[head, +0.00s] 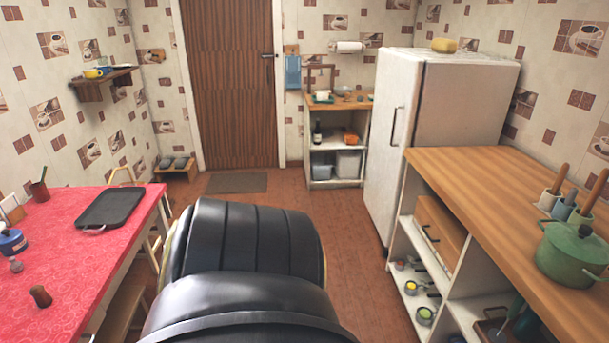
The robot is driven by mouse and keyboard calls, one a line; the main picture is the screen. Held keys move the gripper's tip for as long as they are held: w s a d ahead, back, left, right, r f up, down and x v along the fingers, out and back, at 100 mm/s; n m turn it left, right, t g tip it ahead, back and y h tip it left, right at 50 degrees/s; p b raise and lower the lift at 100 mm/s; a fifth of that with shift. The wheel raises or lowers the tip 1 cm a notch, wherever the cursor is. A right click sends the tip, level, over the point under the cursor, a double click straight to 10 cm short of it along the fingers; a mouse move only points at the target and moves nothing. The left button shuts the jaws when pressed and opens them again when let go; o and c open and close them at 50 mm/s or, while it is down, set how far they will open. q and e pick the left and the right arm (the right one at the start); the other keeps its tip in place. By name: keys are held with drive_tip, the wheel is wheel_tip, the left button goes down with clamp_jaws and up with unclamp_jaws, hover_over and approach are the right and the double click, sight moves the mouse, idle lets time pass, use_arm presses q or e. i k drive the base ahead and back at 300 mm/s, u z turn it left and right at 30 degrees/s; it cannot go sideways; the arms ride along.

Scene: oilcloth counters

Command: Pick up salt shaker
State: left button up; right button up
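A small grey shaker-like object (16,265) stands on the red oilcloth table (75,262) at the left. A small brown object (41,296), also shaker-like, stands nearer on the same table. Both are too small to tell for sure which is the salt shaker. Neither of my grippers shows in the head view.
A black tray (110,207), a blue pot (12,242) and a brown cup (40,191) are on the red table. A wooden counter (470,190) with a green pot (574,250) stands right, beside a white fridge (440,120). Floor (345,235) shows between them.

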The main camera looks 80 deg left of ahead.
sight(41, 296)
drive_tip(key=u, duration=0.95)
drive_tip(key=k, duration=0.15)
drive_tip(key=u, duration=3.35)
